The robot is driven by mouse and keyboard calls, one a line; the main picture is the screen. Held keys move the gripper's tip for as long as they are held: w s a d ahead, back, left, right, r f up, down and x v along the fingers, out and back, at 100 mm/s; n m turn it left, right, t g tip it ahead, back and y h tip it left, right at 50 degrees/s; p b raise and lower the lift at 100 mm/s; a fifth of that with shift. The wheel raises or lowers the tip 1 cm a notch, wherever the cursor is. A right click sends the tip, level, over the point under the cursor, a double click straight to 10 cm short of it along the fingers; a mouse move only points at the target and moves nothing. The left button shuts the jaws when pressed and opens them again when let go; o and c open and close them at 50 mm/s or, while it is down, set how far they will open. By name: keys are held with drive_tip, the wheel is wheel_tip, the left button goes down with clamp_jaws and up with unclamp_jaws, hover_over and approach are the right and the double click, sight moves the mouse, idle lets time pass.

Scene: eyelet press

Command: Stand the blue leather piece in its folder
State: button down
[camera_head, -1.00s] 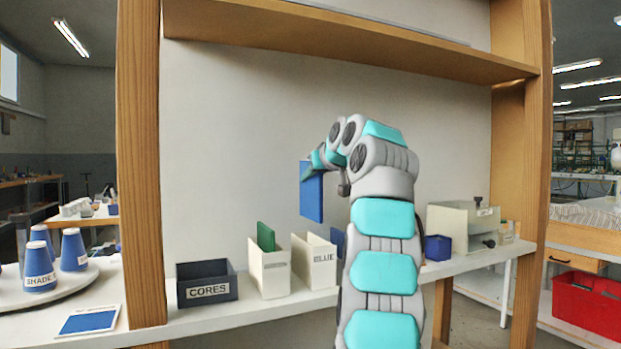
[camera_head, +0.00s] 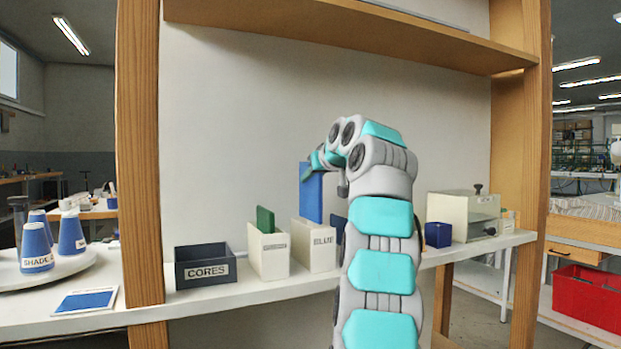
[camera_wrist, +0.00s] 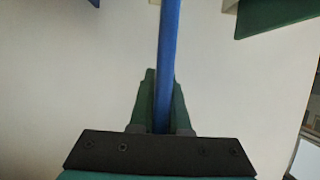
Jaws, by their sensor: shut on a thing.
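The blue leather piece (camera_head: 311,193) is a flat upright panel. My gripper (camera_head: 316,162) is shut on its upper part, and in the wrist view my gripper (camera_wrist: 162,105) shows both fingers closed around the blue piece (camera_wrist: 168,45). The white folder labelled BLUE (camera_head: 318,255) stands on the shelf directly below. The piece's lower edge reaches about the folder's top in the head view; I cannot tell whether it is inside the opening. My fingertips are small and partly hidden by my arm in the head view.
Left of the BLUE folder stands a white folder (camera_head: 270,262) holding a green piece (camera_head: 265,220). Further left is the dark CORES bin (camera_head: 206,266). A blue box (camera_head: 438,235) and a press-like machine (camera_head: 463,214) stand right of my arm. A wooden shelf (camera_head: 350,35) overhangs above.

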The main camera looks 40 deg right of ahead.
sight(321, 190)
drive_tip(key=shift+f+b, duration=2.3)
drive_tip(key=shift+f, duration=0.2)
drive_tip(key=c, duration=0.8)
unclamp_jaws()
drive_tip(key=b+v, duration=0.1)
drive_tip(key=v, duration=0.6)
drive_tip(key=shift+s+a+r, duration=0.1)
drive_tip(key=shift+s+a, duration=0.05)
drive_tip(key=shift+s, duration=0.2)
